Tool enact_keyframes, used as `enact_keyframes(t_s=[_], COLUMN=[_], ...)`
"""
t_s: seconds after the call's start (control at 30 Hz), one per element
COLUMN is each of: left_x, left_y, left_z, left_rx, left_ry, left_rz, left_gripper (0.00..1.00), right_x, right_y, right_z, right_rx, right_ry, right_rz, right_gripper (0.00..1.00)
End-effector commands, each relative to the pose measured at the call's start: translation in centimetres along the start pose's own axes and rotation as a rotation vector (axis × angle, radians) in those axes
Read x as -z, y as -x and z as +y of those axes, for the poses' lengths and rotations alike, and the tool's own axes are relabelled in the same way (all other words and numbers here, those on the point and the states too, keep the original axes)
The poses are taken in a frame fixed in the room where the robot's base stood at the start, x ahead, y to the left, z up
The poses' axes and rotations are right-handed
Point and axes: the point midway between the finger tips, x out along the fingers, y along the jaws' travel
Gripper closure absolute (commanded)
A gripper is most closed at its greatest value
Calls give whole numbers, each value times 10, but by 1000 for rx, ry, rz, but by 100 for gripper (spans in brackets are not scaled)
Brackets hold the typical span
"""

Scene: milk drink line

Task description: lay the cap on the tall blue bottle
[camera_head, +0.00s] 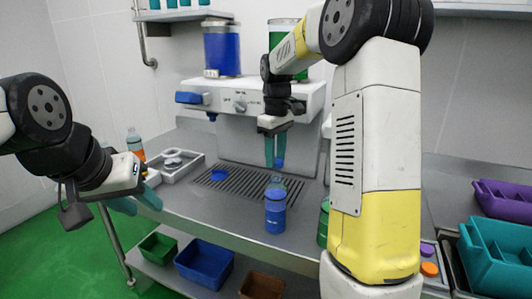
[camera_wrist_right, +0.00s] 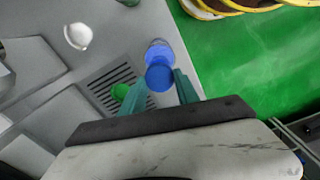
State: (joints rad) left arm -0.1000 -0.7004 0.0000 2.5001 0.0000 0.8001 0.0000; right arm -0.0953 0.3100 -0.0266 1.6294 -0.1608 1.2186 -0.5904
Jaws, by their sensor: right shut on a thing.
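The tall blue bottle (camera_head: 275,212) stands upright on the metal counter, with a clear upper part above its blue body. My right gripper (camera_head: 276,162) points down over it, shut on the blue cap (camera_head: 280,163). The cap is just above the bottle's top; I cannot tell whether they touch. In the right wrist view the round cap (camera_wrist_right: 159,77) sits between the fingertips, and the bottle (camera_wrist_right: 157,50) shows just past it, partly hidden. My left gripper (camera_head: 137,203) is open and empty, off the counter's left front edge.
Another blue cap (camera_head: 219,174) lies by the drain grate (camera_head: 232,184). A white tray (camera_head: 180,174) and an orange bottle (camera_head: 134,143) stand left. A green bottle (camera_head: 323,222) is partly behind my right arm. A green round thing (camera_wrist_right: 120,91) shows in the wrist view. The dispenser (camera_head: 240,100) stands behind.

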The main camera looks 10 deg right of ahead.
Motion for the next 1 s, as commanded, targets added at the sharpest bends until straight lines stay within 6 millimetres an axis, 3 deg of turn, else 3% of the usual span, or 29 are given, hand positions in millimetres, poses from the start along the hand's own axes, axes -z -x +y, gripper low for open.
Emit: enact_keyframes(t_s=[1.0], left_x=[0], left_y=[0], left_z=[0], left_rx=[0], left_ry=[0], left_rz=[0], left_gripper=[64], right_x=[0], right_y=[-35], right_z=[0], right_rx=[0], right_ry=[-1], right_rz=[0], right_gripper=[100])
